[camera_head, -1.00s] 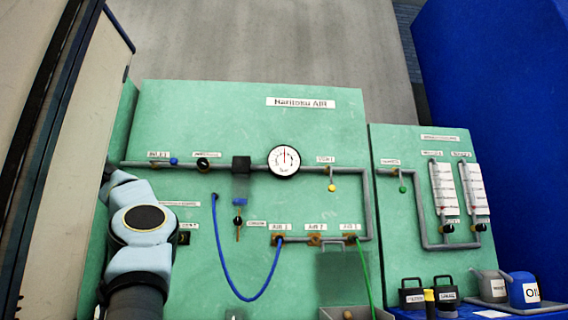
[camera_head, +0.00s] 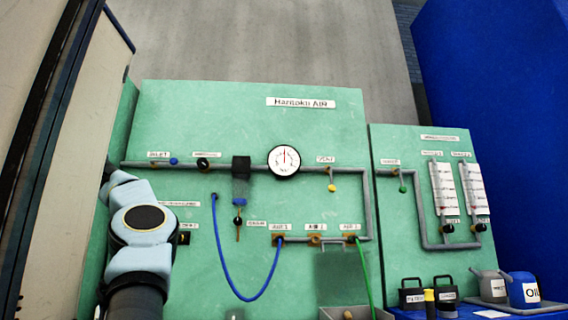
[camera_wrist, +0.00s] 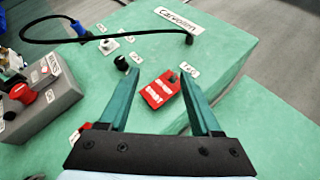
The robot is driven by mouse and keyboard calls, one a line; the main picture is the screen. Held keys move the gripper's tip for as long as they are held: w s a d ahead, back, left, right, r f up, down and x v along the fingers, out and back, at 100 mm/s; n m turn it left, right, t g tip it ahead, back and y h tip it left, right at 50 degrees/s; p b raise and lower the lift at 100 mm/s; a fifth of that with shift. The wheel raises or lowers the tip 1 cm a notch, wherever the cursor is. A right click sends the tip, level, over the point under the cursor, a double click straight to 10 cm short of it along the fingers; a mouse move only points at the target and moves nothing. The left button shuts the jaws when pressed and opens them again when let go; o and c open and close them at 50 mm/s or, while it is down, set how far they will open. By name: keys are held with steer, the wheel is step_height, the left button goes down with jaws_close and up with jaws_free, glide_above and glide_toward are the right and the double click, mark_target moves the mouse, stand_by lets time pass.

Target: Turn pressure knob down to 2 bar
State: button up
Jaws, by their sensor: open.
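In the head view, a green panel (camera_head: 325,115) labelled Haritoku AIR carries a round white gauge (camera_head: 284,161). In the head view my arm covers the panel's left edge.
In the wrist view, a red tag (camera_wrist: 157,91) lies between and beyond the fingers, near a black knob (camera_wrist: 121,63). A grey box (camera_wrist: 42,100) with a red button is at left, and a black cable (camera_wrist: 120,37) arches above. A blue hose (camera_head: 240,298) hangs on the head-view panel.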

steer(key=shift+o, duration=1.1)
steer(key=s+b, duration=0.3)
steer(key=s, duration=0.4)
steer(key=shift+d, duration=0.2)
steer(key=shift+f+b, duration=0.1)
steer(key=shift+b, duration=0.2)
